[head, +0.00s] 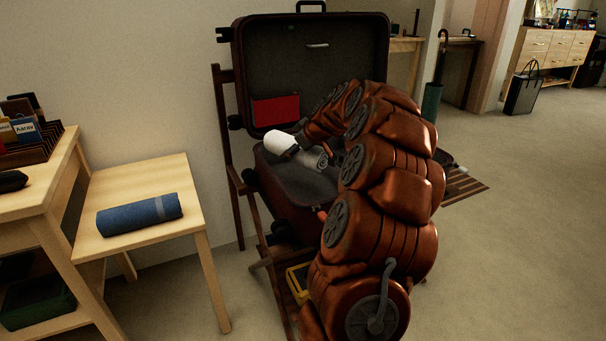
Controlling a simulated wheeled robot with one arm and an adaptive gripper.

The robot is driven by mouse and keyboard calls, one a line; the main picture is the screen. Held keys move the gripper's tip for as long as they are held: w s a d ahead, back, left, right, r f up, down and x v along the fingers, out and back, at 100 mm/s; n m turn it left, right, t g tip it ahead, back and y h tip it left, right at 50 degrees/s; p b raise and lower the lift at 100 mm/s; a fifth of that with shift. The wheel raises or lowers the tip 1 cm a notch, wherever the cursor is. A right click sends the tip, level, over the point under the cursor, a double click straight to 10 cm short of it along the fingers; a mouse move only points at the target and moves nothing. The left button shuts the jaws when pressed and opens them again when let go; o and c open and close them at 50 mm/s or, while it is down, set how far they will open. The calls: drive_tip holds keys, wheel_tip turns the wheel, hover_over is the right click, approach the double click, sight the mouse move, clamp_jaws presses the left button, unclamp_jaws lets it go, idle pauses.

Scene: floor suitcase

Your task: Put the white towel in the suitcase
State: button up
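My arm hides part of the gripper and the right side of the suitcase. I cannot tell whether the towel touches the suitcase floor. The suitcase lid (345,70) stands upright behind, with a red item (276,110) against it.
The suitcase rests on a dark wooden stand (225,125). A blue rolled towel (139,214) lies on a small wooden table (150,180) at left. A yellow box (298,280) is low beneath the stand. Open floor (510,230) lies to the right.

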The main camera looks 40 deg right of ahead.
drive_tip(key=f, duration=0.1)
drive_tip(key=s+d+f+b, duration=0.1)
drive_tip(key=f, duration=0.1)
drive_tip(key=shift+s+d+f, duration=0.15)
drive_tip(key=shift+d+f, duration=0.2)
drive_tip(key=shift+f, duration=0.05)
drive_tip(key=shift+f+b, duration=1.05)
drive_tip(key=shift+f, duration=2.15)
drive_tip(key=shift+f+b, duration=0.5)
drive_tip(key=shift+f, duration=0.1)
drive_tip(key=o, duration=1.3)
drive_tip(key=shift+c, duration=0.2)
drive_tip(key=shift+r, duration=0.1)
wheel_tip(320, 180, up, 8)
drive_tip(key=shift+r, duration=0.9)
drive_tip(key=shift+a+r, duration=0.1)
